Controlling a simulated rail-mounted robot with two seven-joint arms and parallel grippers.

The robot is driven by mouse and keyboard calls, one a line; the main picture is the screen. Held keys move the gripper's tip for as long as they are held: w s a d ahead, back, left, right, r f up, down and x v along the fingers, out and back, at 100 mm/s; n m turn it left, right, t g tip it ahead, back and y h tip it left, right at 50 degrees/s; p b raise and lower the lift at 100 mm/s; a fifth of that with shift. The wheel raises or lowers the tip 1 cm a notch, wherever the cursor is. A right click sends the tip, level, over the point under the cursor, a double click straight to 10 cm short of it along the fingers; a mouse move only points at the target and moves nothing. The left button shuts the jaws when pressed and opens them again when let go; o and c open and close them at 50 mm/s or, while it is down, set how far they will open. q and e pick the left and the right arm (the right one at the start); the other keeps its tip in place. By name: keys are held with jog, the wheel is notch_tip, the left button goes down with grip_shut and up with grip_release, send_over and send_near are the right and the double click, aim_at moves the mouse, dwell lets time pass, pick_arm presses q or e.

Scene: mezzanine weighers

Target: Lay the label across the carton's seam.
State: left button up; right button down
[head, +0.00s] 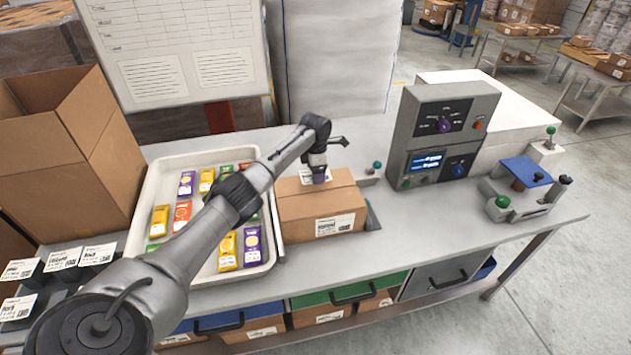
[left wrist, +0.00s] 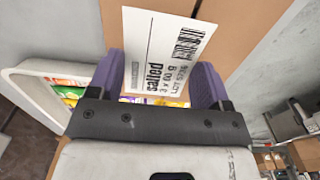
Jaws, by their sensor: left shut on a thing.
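The closed brown carton (head: 290,212) stands on the bench beside the white tray, with a printed label on its front face. My left gripper (head: 319,176) is over the carton's top, shut on a white printed label (head: 306,177). In the left wrist view, the label (left wrist: 160,50) sits between the purple fingers of the gripper (left wrist: 160,85), with the carton's brown top (left wrist: 235,20) behind it. I cannot tell whether the label touches the carton. The gripper and label hide part of the top and its seam.
The white tray (head: 162,171) of colourful packets lies left of the carton. A grey control box (head: 437,137) stands to the right, with a blue-topped device (head: 525,172) beyond. A large open box (head: 75,150) is at the far left. Bench between the devices is clear.

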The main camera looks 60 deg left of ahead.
pick_arm(q)
jog(key=shift+f+b, duration=0.35)
jog(key=shift+f, duration=1.65)
jog(key=o, duration=0.9)
